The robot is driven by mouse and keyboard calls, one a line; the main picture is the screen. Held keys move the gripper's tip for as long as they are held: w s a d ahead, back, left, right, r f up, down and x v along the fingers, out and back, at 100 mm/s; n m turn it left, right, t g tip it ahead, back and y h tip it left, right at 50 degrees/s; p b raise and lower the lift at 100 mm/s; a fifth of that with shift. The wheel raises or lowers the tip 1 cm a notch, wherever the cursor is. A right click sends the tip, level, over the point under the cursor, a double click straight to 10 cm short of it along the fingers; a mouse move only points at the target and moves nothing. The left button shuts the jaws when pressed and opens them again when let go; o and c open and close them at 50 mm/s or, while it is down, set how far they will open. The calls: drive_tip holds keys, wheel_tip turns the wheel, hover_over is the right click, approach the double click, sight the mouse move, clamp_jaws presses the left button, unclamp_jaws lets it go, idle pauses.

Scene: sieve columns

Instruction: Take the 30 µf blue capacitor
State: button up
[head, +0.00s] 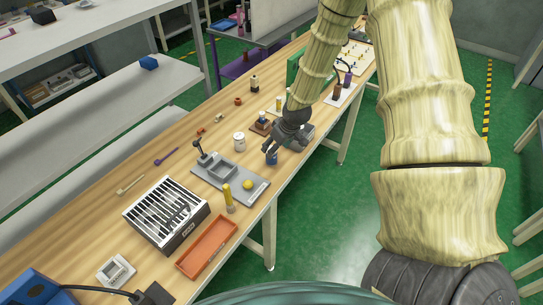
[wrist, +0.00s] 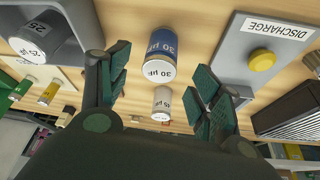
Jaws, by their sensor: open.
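The blue capacitor with a white band reading 30 µF (wrist: 159,50) is between the spread fingers of my gripper (wrist: 163,62) in the wrist view, with gaps visible on both sides. In the head view, my gripper (head: 269,151) is low over the table's front edge. The blue capacitor (head: 272,159) shows there just below the fingers, partly hidden by them. My gripper is open and holds nothing.
A white capacitor (wrist: 161,102) stands beyond the blue one; a grey 25 µF one (wrist: 40,42) is at left. The grey discharge panel (wrist: 236,68) with its yellow button (wrist: 262,59) is at right. A slotted metal box (head: 166,212) and orange tray (head: 207,246) are farther left in the head view.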

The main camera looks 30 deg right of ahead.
drive_tip(key=shift+w+p+x, duration=0.2)
drive_tip(key=shift+p+x, duration=0.55)
drive_tip(key=shift+x, duration=0.4)
drive_tip(key=shift+p+x, duration=0.45)
drive_tip(key=shift+x, duration=0.85)
drive_tip(key=c, duration=1.2)
